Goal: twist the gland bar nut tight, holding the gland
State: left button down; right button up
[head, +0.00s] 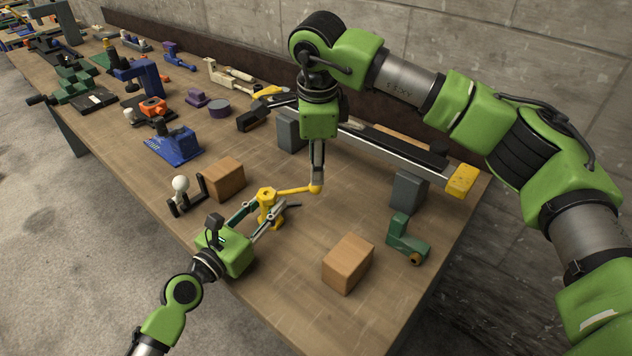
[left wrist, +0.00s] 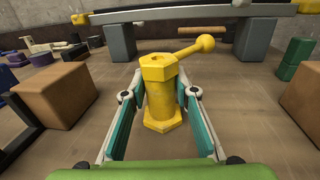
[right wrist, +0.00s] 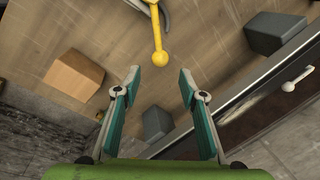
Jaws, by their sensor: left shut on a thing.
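The yellow gland (head: 267,208) stands upright on the bench, with a hexagonal foot seen in the left wrist view (left wrist: 160,95). The yellow gland bar nut (head: 293,190) is at its top, its bar reaching right to a ball end. My left gripper (head: 262,222) is shut on the gland body, one finger on each side. My right gripper (head: 317,180) points down at the ball end. In the right wrist view its fingers are apart and empty, and the ball end (right wrist: 160,58) lies just ahead of the gap. The nut's threads are hidden.
Wooden blocks stand left (head: 224,179) and right (head: 348,263) of the gland. A green fitting (head: 407,240) sits at the right. Behind, a long rail (head: 390,150) rests on grey blocks (head: 408,190). A blue block (head: 172,147) and other tools crowd the left.

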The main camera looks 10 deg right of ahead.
aim_at(294, 191)
jog(key=f, duration=0.3)
jog(key=w+f, duration=0.1)
jog(key=f, duration=0.3)
jog(key=shift+w, duration=0.2)
grip_shut()
